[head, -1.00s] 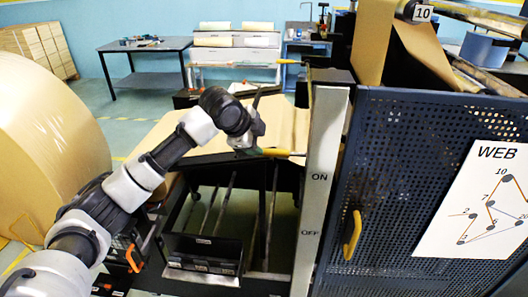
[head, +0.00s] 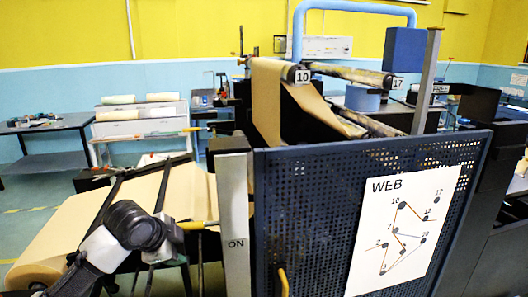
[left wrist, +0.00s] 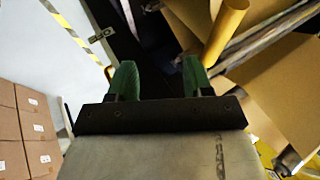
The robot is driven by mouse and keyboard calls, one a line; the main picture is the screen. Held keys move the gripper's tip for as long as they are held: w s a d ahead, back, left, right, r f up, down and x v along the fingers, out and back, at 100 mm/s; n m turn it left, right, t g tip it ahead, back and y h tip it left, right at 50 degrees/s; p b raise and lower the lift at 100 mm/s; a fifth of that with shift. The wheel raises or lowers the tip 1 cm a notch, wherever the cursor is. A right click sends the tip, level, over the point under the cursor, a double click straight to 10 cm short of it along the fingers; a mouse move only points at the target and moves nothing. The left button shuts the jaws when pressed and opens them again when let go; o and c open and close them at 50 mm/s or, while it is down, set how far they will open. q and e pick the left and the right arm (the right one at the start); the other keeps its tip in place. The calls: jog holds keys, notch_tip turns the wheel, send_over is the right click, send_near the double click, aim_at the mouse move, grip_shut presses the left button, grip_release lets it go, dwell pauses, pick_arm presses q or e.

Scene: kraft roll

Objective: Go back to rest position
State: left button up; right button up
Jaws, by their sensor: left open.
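My left gripper (head: 172,232) shows at the lower left of the head view, beside a yellow-orange handle (head: 200,224). In that view I cannot tell whether it touches the handle. In the left wrist view its two green fingers (left wrist: 160,80) stand apart with nothing held between them. A yellow cylindrical bar (left wrist: 226,30) lies just beyond the right finger there. My right gripper is in neither view.
A perforated dark panel (head: 320,220) with a WEB diagram (head: 405,228) fills the right. A pale ON post (head: 234,205) stands at its left edge. Brown paper (head: 65,235) spreads at the lower left. Boxes (left wrist: 25,125) are stacked at left in the wrist view.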

pick_arm(q)
jog(key=s+d+f+n+g, duration=0.1)
jog(key=s+d+f+n, duration=0.45)
jog(key=s+f, duration=0.85)
jog(key=s+a+f+n+g+y, duration=0.1)
jog(key=s+a+f+n, duration=0.2)
jog(key=s, duration=0.7)
jog(key=s+f+n+g+y, duration=0.15)
jog(key=s+n, duration=0.35)
jog(key=s, duration=0.5)
notch_tip(320, 180, down, 30)
jog(key=s+g+b, duration=0.1)
jog(key=b, duration=0.2)
jog(key=s+a+f+g+b, duration=0.1)
jog(key=s+a+f, duration=0.2)
jog(key=s+f, duration=1.2)
notch_tip(320, 180, down, 2)
jog(key=shift+s+f+b, duration=0.2)
jog(key=shift+b, duration=0.1)
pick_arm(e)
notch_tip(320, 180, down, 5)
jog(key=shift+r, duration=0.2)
pick_arm(q)
jog(key=shift+s+m, duration=0.25)
jog(key=shift+c, duration=0.2)
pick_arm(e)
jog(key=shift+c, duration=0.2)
